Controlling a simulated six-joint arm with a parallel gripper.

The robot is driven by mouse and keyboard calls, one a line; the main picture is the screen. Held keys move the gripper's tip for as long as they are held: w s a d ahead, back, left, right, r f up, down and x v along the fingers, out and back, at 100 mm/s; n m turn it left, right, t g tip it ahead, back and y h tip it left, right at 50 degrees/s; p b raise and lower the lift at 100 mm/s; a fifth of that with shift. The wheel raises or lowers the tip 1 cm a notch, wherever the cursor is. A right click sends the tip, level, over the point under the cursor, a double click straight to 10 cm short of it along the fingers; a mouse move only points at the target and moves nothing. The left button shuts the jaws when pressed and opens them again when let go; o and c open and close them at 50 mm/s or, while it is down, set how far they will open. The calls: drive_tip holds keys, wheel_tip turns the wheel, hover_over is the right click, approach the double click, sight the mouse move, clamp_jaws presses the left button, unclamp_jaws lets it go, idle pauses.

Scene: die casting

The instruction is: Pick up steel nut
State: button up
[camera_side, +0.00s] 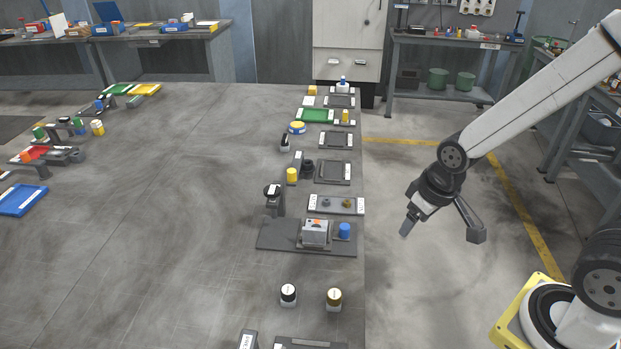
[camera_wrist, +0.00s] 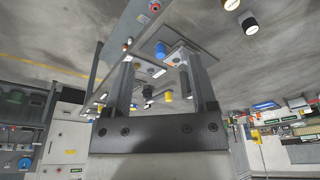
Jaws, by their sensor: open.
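A small labelled tray (camera_side: 337,211) lies near the right edge of the long table in the side view. On it sit a dark grey nut (camera_side: 326,202), which looks like the steel nut, and a brass-coloured nut (camera_side: 347,203). My gripper (camera_side: 440,228) is open and empty, off the table's right edge, to the right of the tray and apart from it. In the wrist view my gripper's two fingers (camera_wrist: 158,80) stand wide apart with nothing held. The nuts are too small to tell there.
Near the tray, a dark plate (camera_side: 275,238) bears a grey block (camera_side: 315,232) and a blue cylinder (camera_side: 343,231). A yellow cylinder (camera_side: 292,175) and an empty dark tray (camera_side: 333,171) lie behind. Two capped jars (camera_side: 288,294) stand in front. The table's left middle is clear.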

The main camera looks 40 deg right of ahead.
drive_tip(key=w+d+f+n, duration=0.1)
drive_tip(key=w+f, duration=0.1)
drive_tip(key=w, duration=0.6)
drive_tip(key=w+d+f, duration=0.1)
drive_tip(key=w+d, duration=0.1)
drive_tip(key=w, duration=0.6)
drive_tip(key=n+t+y, duration=0.1)
drive_tip(key=n+t, duration=0.1)
approach(326, 200)
drive_tip(key=shift+w+f, duration=0.3)
drive_tip(key=shift+f, duration=0.05)
drive_tip(key=shift+f, duration=0.1)
drive_tip(key=shift+x, duration=1.2)
drive_tip(key=shift+f, duration=0.1)
drive_tip(key=shift+x, duration=2.5)
drive_tip(key=shift+s, duration=0.1)
drive_tip(key=shift+c, duration=0.2)
clamp_jaws()
